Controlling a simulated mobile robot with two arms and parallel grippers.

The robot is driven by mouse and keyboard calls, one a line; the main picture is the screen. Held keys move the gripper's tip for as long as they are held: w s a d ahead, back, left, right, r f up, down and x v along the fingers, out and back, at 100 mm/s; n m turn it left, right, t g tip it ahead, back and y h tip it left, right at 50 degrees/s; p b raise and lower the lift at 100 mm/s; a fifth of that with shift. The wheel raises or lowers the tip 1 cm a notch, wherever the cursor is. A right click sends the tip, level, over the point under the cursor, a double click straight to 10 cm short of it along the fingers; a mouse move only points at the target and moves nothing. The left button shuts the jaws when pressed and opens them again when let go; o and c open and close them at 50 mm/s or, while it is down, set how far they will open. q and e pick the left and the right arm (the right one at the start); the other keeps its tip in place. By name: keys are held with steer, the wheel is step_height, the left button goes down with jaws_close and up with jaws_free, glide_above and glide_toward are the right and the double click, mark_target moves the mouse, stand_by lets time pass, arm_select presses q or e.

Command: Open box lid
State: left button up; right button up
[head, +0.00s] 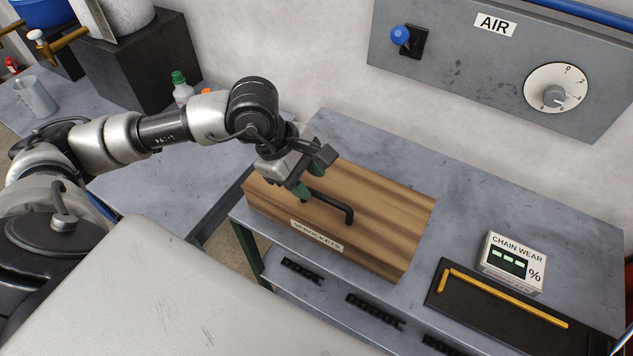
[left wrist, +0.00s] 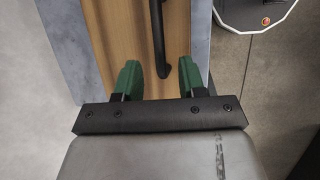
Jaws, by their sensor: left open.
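The wooden box (head: 385,205), labelled "SPROCKETS", stands on the grey bench with its lid shut. A black bar handle (head: 333,201) rises from its top. My left gripper (head: 309,183) is over the left part of the lid, at the handle's near-left end. In the left wrist view its two green fingers (left wrist: 157,80) are apart, with the end of the handle (left wrist: 158,38) between or just beyond their tips. I cannot tell whether they touch it. The wood of the box (left wrist: 112,35) shows behind them. My right gripper is not in view.
A chain wear gauge (head: 513,262) and a black tray with a yellow bar (head: 505,298) lie right of the box. A grey AIR panel (head: 450,55) with a blue-knobbed lever hangs on the wall behind. Bare bench (head: 480,195) lies between box and wall.

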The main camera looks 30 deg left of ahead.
mark_target(320, 194)
arm_select(q)
steer(key=shift+d+p+x, duration=0.25)
steer(key=shift+p+x, duration=0.05)
steer(key=shift+x, duration=0.95)
steer(key=shift+f, duration=0.45)
steer(key=shift+w, duration=0.1)
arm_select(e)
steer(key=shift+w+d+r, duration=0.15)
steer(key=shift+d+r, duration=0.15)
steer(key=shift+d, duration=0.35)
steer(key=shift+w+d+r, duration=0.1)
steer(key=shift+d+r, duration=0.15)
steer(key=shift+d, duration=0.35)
arm_select(q)
steer(key=shift+d, duration=0.1)
jaws_close()
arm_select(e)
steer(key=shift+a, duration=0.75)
